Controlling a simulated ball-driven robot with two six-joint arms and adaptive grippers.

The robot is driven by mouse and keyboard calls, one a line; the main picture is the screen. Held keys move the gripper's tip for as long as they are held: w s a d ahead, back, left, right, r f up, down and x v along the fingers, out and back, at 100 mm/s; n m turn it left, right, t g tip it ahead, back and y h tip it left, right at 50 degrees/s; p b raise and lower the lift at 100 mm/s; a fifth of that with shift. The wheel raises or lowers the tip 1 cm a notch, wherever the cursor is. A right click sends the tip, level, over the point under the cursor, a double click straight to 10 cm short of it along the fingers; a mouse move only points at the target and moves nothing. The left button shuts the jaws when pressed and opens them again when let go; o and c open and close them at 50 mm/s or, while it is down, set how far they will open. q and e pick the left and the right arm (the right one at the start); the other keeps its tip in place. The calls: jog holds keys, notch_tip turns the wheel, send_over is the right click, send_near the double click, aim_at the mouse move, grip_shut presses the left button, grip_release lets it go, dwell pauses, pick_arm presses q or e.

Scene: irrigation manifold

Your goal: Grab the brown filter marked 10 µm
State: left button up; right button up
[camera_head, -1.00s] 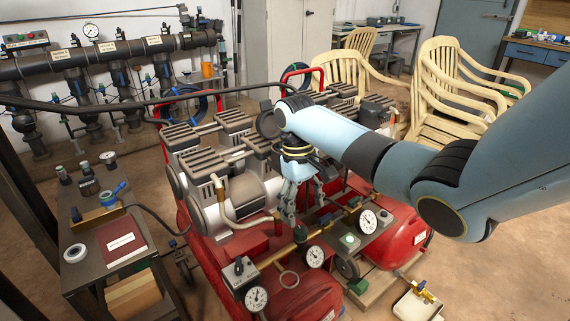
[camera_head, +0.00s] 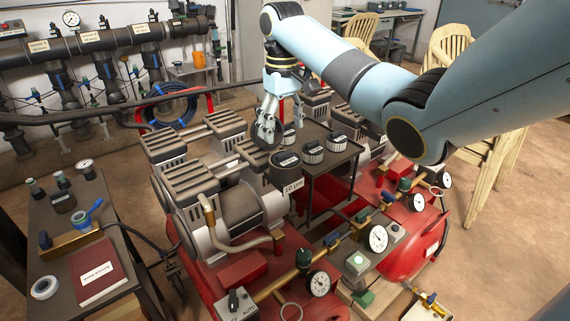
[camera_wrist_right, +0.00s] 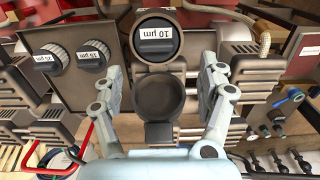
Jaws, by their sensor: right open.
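A dark round filter with a white "10 µm" label (camera_wrist_right: 157,38) sits in a brownish round body at the top centre of the wrist view. It appears as the leftmost filter (camera_head: 286,161) on the stand in the head view. Two ridged filters with dark caps are beside it: one marked 25 µm (camera_wrist_right: 50,58), the other with a label I cannot read surely (camera_wrist_right: 93,55). My right gripper (camera_head: 266,132) is open and empty, above and just left of the filters. In the wrist view its fingers (camera_wrist_right: 161,78) flank an empty, dark round cup-like part (camera_wrist_right: 157,97). My left gripper is not in view.
The filters stand on a dark small table (camera_head: 333,158) among the compressor heads (camera_head: 185,185). Red tanks (camera_head: 405,245), brass piping and gauges (camera_head: 378,238) crowd the front. A dark hose (camera_head: 110,112) crosses behind. A trolley (camera_head: 120,265) with a red book stands at left.

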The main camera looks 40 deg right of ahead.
aim_at(285, 153)
jog(key=shift+f, duration=0.9)
jog(key=f, duration=0.3)
jog(key=f+b, duration=0.1)
jog(key=f, duration=0.1)
jog(key=shift+s+d, duration=0.15)
jog(key=shift+d, duration=0.1)
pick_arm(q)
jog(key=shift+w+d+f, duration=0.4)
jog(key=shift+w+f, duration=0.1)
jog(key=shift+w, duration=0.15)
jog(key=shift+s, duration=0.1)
pick_arm(e)
jog(key=shift+c, duration=0.4)
jog(key=shift+c, duration=1.1)
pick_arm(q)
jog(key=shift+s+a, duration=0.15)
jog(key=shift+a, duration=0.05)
pick_arm(e)
jog(key=c, duration=1)
jog(key=shift+o, duration=0.2)
